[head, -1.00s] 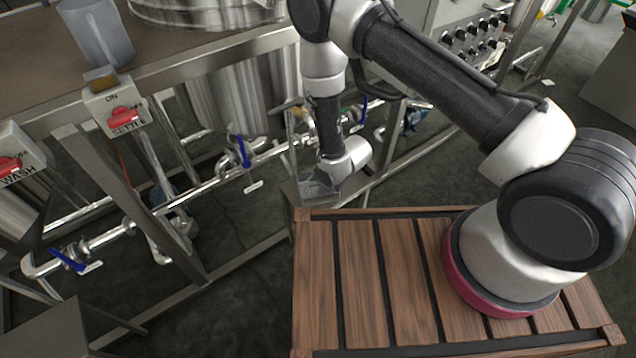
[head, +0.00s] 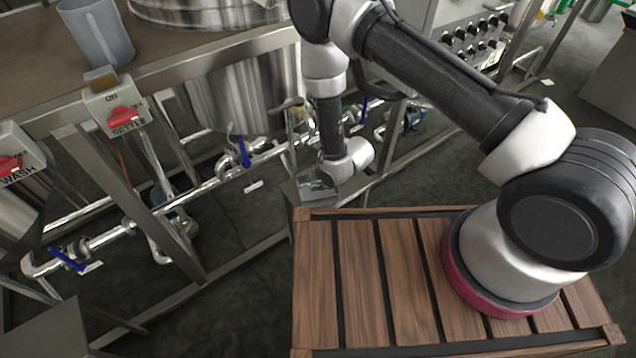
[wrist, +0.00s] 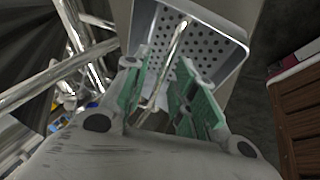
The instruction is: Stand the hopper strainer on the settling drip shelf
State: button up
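My gripper (wrist: 160,82) has green-padded fingers set apart, with a visible gap between them. A thin shiny rod (wrist: 177,42) runs through the view of this gap; it may be the strainer's handle, but I see no contact with either pad.
A wooden slatted deck (head: 360,270) lies to the right of the shelf area. Pipes with blue-handled valves (head: 243,150) run below the steel tank (head: 240,92). A grey jug (head: 97,32) and a red SETTLE switch (head: 124,117) are at upper left.

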jog(key=v, duration=1.1)
jog(key=w+d+r+m+t+h, duration=0.1)
jog(key=w+d+r+m, duration=0.25)
jog(key=r, duration=0.45)
jog(key=w+d+r+m, duration=0.2)
jog(key=w+d+r, duration=0.15)
jog(key=r, duration=0.45)
jog(key=s+d+r+m+h, duration=0.1)
jog(key=d+r+m, duration=0.1)
jog(key=d+r, duration=0.35)
jog(key=d+r+m+h, duration=0.1)
jog(key=d+r+m, duration=0.2)
jog(key=r, duration=0.6)
jog(key=s+d+r+m, duration=0.5)
jog(key=s+d+r, duration=0.4)
jog(key=r, duration=0.2)
jog(key=s+d+r+m, duration=0.2)
jog(key=s+d+r, duration=0.1)
jog(key=s, duration=0.4)
jog(key=s+d+r+m+h, duration=0.1)
jog(key=s+d+r+m, duration=0.1)
jog(key=s, duration=0.6)
jog(key=shift+s+d+r+m+g, duration=0.3)
jog(key=shift+d+r+m, duration=0.1)
jog(key=shift+r+m, duration=0.4)
